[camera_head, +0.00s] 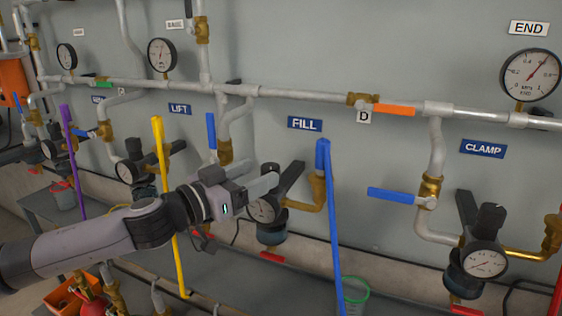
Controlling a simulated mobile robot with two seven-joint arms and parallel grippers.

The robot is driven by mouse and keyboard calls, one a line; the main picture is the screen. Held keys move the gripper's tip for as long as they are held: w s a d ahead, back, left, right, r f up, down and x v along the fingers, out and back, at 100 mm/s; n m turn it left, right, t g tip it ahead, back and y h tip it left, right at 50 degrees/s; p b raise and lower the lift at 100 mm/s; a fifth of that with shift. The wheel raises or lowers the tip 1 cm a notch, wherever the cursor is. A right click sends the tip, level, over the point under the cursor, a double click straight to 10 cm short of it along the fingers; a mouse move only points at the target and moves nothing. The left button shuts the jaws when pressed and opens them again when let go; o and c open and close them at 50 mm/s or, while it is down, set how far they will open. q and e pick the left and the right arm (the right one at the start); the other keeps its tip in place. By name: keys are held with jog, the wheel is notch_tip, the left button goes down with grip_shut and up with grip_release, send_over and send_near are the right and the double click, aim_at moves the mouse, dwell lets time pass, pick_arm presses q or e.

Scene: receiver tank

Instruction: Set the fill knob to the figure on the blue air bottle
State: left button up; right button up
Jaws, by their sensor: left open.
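The fill regulator hangs below the blue FILL sign (305,124). It has a small round gauge (262,209), a dark bowl below (271,235) and a black lever-like part (291,180) slanting up to the right. The fill knob (270,169) appears as a black top just behind my fingers, mostly hidden. My left gripper (264,181) reaches in from the left, open, its fingers pointing right at the knob's height. I cannot tell whether they touch it. The gauge is partly covered and its reading is too small to read. No blue air bottle is in view. My right gripper is not in view.
The CLAMP regulator gauge (484,262) is at the right, the LIFT gauge (128,171) at the left. A long blue pole (331,220) stands right of the fill regulator, a yellow pole (166,190) left of it. A white pipe (300,96) runs above.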

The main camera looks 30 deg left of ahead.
aim_at(278, 165)
pick_arm(q)
jog(key=shift+s+a+r+g+h, duration=0.1)
jog(key=shift+s+a+g+h, duration=0.2)
jog(key=shift+g+h, duration=0.15)
jog(key=shift+p+x, duration=0.7)
jog(key=shift+x, duration=0.25)
jog(key=p+x, duration=0.1)
jog(key=x, duration=0.2)
jog(key=shift+w+d+r, duration=0.1)
jog(key=shift+w+d, duration=0.05)
jog(key=shift+w, duration=0.05)
jog(key=shift+p+x, duration=0.3)
jog(key=shift+x, duration=0.6)
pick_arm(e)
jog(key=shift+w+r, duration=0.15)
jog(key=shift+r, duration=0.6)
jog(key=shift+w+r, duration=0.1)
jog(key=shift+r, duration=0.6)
pick_arm(q)
jog(key=c, duration=1)
jog(key=shift+o, duration=0.2)
jog(key=shift+y, duration=0.55)
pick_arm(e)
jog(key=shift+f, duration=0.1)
